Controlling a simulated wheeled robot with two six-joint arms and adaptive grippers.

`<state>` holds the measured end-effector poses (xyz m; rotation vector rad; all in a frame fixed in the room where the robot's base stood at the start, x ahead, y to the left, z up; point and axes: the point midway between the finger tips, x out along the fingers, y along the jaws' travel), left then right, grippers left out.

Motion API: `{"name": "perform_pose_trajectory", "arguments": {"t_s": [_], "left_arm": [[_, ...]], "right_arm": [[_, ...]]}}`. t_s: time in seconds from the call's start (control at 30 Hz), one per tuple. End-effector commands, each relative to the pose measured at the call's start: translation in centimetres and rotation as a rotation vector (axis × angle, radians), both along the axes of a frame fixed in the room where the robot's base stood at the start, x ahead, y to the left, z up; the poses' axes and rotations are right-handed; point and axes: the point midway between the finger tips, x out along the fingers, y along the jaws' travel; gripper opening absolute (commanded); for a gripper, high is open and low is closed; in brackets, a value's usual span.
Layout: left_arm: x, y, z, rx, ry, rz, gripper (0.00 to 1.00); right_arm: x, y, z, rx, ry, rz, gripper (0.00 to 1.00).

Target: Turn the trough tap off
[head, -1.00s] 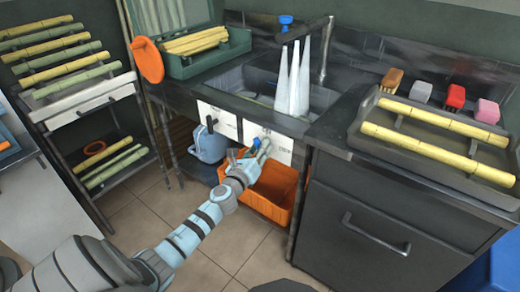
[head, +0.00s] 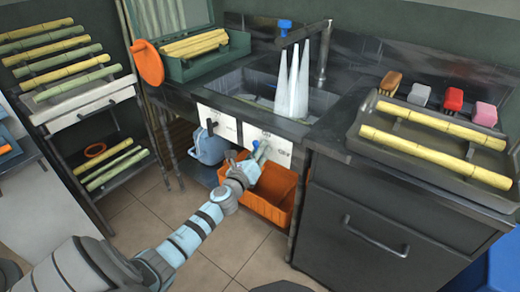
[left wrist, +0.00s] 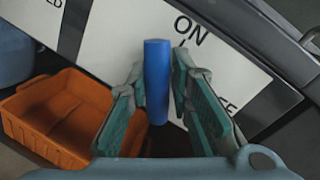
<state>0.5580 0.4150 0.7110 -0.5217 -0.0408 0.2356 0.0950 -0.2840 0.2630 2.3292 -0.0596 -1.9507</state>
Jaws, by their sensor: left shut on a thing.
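The tap's blue handle (left wrist: 157,80) stands in front of a white panel (left wrist: 112,35) in the left wrist view. The panel reads "ON", with other lettering partly hidden. My left gripper (left wrist: 158,95) has its green-padded fingers on both sides of the handle and is shut on it. In the head view my left gripper (head: 259,153) is at the white panel (head: 281,150) below the sink, and the handle is mostly hidden by the fingers. My right gripper is not in view.
An orange bin (head: 272,203) sits below the panel; it also shows in the left wrist view (left wrist: 62,112). A blue-grey jug (head: 209,146) hangs or stands left of it. A dark cabinet (head: 370,215) is to the right. Tall pale spikes (head: 301,85) stand in the sink.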

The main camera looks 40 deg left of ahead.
Motion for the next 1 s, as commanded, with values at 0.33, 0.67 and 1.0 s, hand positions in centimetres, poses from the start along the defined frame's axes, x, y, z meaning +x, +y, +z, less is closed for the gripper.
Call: {"name": "perform_pose_trajectory", "arguments": {"t_s": [0.33, 0.67, 1.0], "left_arm": [[-0.1, 0.1, 0.3, -0.280, -0.002, 0.003, 0.00], [-0.1, 0.2, 0.2, -0.596, -0.008, 0.004, 0.00], [-0.1, 0.2, 0.1, -0.877, -0.014, 0.003, 0.00]], "right_arm": [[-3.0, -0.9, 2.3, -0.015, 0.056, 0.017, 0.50], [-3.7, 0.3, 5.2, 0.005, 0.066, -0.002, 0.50], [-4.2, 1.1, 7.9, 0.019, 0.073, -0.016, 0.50]]}}
